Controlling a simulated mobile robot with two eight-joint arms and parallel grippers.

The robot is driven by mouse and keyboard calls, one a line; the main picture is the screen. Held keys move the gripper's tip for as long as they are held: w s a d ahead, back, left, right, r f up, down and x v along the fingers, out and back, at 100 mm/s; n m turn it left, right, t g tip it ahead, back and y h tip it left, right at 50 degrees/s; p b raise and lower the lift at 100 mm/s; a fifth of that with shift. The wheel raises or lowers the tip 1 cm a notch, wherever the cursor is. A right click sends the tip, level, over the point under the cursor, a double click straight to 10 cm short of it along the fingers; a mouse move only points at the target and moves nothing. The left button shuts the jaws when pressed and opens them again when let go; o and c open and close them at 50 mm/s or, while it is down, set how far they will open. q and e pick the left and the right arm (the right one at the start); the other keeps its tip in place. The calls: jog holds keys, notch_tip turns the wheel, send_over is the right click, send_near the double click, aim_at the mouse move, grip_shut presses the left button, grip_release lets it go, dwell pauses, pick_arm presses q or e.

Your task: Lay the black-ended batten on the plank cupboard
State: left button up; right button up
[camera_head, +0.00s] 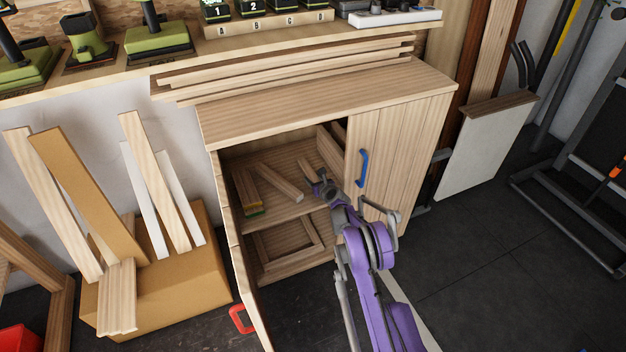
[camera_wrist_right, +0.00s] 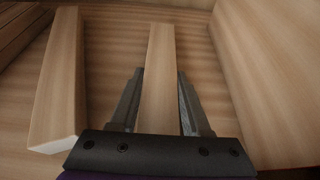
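The plank cupboard (camera_head: 330,88) stands against the wall, its left door (camera_head: 238,275) open and its right door (camera_head: 405,150) shut. My right gripper (camera_head: 318,184) reaches into the upper compartment. In the right wrist view, its fingers (camera_wrist_right: 158,100) are apart on either side of a plain batten (camera_wrist_right: 160,65), with gaps showing at both sides. That batten's near end is hidden by the gripper. A second batten (camera_head: 278,182) with a pale end lies to its left. A green-ended batten (camera_head: 248,192) lies further left. No black end shows. My left gripper is not in view.
The cupboard top is bare. Long strips (camera_head: 290,66) lie behind it. A wooden frame (camera_head: 290,252) lies in the lower compartment. The right door has a blue handle (camera_head: 363,168). A cardboard box (camera_head: 165,285) with boards stands at the left.

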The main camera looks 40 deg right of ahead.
jog(key=o, duration=0.5)
jog(key=shift+c, duration=0.2)
jog(key=shift+s+r+p, duration=0.2)
jog(key=shift+r+p, duration=0.1)
jog(key=p+v, duration=0.1)
jog(key=v, duration=1)
jog(key=shift+s+a+p, duration=0.1)
jog(key=shift+s+p, duration=0.2)
jog(key=shift+p, duration=0.05)
